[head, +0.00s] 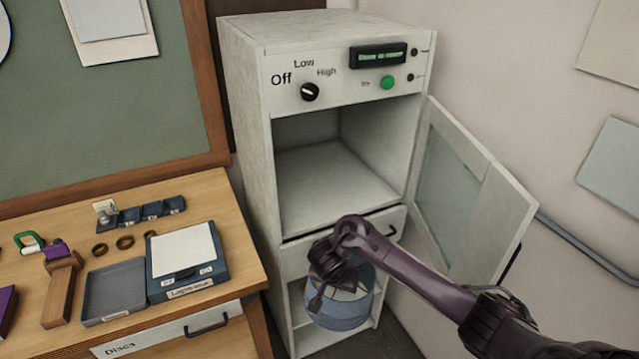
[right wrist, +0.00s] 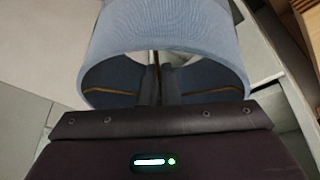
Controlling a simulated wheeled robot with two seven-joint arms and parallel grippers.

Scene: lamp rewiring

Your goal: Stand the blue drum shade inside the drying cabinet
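The blue drum shade (head: 345,310) hangs from my right gripper (head: 322,290), in front of the cabinet's lower part and below the open chamber. In the right wrist view the shade (right wrist: 165,30) fills the top, its open rim facing me. The right gripper's fingers (right wrist: 160,92) reach inside the rim and are close together on the shade's central fitting. The drying cabinet (head: 250,130) is pale, with its upper chamber (head: 335,185) open and empty. Its glazed door (head: 465,195) is swung out to the right. My left gripper is not in view.
The cabinet has an Off/Low/High knob (head: 310,91), a green button (head: 387,83) and a lit display (head: 378,55). A drawer handle (head: 388,231) sits below the chamber. The workbench (head: 215,200) at left holds a grey tray (head: 115,290) and a labelled box (head: 185,260).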

